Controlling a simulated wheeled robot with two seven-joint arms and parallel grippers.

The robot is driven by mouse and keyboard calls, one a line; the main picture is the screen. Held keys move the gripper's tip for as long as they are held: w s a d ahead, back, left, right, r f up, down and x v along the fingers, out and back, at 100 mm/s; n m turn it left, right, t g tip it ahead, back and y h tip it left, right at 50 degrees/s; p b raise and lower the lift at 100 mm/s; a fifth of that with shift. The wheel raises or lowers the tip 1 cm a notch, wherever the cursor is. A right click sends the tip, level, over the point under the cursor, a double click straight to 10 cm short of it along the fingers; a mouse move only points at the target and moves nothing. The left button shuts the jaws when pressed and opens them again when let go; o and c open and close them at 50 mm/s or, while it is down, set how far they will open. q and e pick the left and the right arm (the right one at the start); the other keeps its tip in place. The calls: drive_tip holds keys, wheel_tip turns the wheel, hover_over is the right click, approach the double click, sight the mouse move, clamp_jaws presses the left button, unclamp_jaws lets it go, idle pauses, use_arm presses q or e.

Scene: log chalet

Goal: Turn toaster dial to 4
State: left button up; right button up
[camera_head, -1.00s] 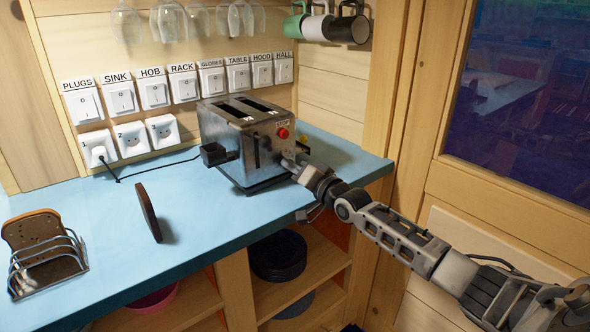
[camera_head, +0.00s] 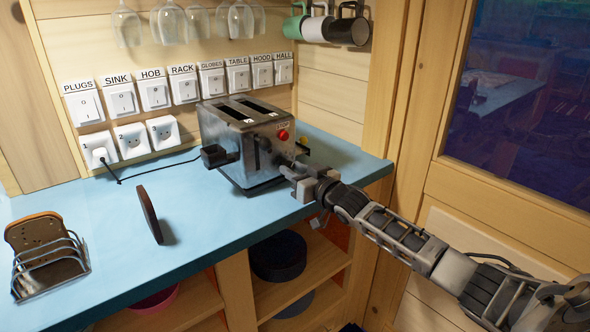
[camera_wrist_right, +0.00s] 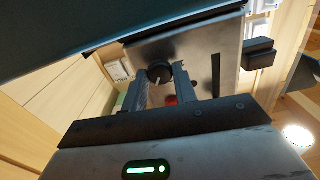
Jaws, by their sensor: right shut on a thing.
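The metal toaster (camera_head: 228,137) stands on the blue worktop against the wall, with a red stop button (camera_head: 283,134) on its end face. In the right wrist view the toaster's steel face (camera_wrist_right: 196,52) appears upside down, with the round black dial (camera_wrist_right: 159,73) on it. A pale mark shows on the dial; I cannot read any numbers. My right gripper (camera_head: 284,165) reaches the toaster from the right. In the wrist view its fingers (camera_wrist_right: 160,84) are shut on the dial, one on each side. My left gripper is not in view.
A slice of toast (camera_head: 149,213) stands on the worktop (camera_head: 200,210); another sits in a wire rack (camera_head: 48,262) at left. Switches line the wall. Mugs (camera_head: 347,30) and glasses hang above.

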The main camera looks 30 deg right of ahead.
drive_tip(key=shift+n, duration=1.9)
drive_tip(key=o, duration=1)
drive_tip(key=s, duration=1)
drive_tip(key=s+d, duration=0.1)
drive_tip(key=s, duration=0.5)
drive_tip(key=shift+d, duration=0.1)
drive_tip(key=shift+f, duration=0.1)
